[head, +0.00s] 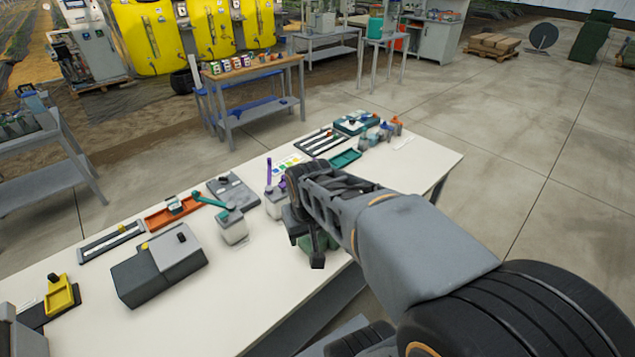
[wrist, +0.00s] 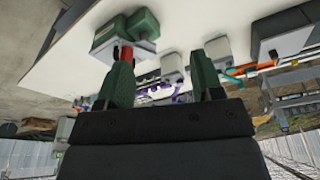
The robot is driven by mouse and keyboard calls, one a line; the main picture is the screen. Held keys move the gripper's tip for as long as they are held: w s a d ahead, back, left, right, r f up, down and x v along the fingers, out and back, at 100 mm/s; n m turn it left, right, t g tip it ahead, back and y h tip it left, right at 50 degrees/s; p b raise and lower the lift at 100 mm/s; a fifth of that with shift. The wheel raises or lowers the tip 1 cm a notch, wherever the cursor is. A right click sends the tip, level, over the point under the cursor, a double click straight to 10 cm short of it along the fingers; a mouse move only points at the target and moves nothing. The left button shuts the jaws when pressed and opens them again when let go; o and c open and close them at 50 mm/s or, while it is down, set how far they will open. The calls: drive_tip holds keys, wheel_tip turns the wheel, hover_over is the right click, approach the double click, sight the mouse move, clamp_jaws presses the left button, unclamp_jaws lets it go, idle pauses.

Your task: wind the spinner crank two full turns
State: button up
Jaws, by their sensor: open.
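A green unit on a pale base (wrist: 128,32) shows in the wrist view, with a red upright part (wrist: 126,54) like a handle; I take this as the spinner and its crank, but cannot be sure. In the head view its green body (head: 306,243) is mostly hidden behind my gripper (head: 304,222). In the wrist view my gripper (wrist: 163,84) is open, with nothing seen between its two green fingers. The left finger overlaps the lower end of the red part; whether they touch I cannot tell.
The white table (head: 210,300) carries a pale box with a teal lever (head: 233,228), a purple-handled unit (head: 275,203), a grey box (head: 160,266) and a yellow fixture (head: 60,296). The table's front is mostly bare. Open concrete floor (head: 545,210) lies to the right.

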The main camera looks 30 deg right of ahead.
drive_tip(key=w+d+f+m+g+p, duration=0.1)
drive_tip(key=w+d+f+m, duration=0.1)
drive_tip(key=w+d+m, duration=0.8)
drive_tip(key=shift+n+h, duration=0.4)
drive_tip(key=shift+n, duration=0.3)
drive_tip(key=d+f, duration=0.1)
drive_tip(key=f, duration=0.3)
drive_tip(key=f+p, duration=0.1)
drive_tip(key=f, duration=0.3)
drive_tip(key=w+d+f+p, duration=0.1)
drive_tip(key=f, duration=0.3)
drive_tip(key=shift+w+d+f, duration=0.1)
drive_tip(key=shift+d+f, duration=0.25)
drive_tip(key=shift+f, duration=0.05)
drive_tip(key=shift+c, duration=0.2)
drive_tip(key=c, duration=0.9)
drive_tip(key=o, duration=0.4)
drive_tip(key=shift+c, duration=1.3)
